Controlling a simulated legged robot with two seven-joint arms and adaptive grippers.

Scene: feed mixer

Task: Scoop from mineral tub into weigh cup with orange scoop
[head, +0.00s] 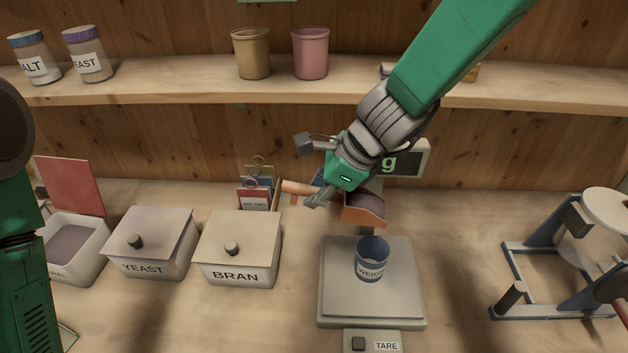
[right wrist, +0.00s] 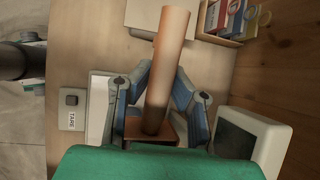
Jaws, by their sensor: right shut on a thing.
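My right gripper (head: 312,172) is shut on the orange scoop (head: 365,212) by its handle, which also shows between the fingers in the right wrist view (right wrist: 168,60). The scoop's bowl looks dark brown inside; I cannot tell how full it is. It hangs above and just behind the blue weigh cup (head: 371,262), which stands upright on the scale. The cup's inside looks dark. The mineral tub (head: 85,262) stands open at the far left, its label partly cut off, with pale grey-brown stuff inside. My left arm shows at the left edge; its gripper is out of view.
The scale (head: 333,290) has a TARE button in front and a display (head: 410,160) behind. Lidded YEAST (head: 150,262) and BRAN (head: 240,268) boxes stand left of it. A blue-framed mixer (head: 560,270) is at the right. A shelf (head: 200,92) with jars and cups runs behind.

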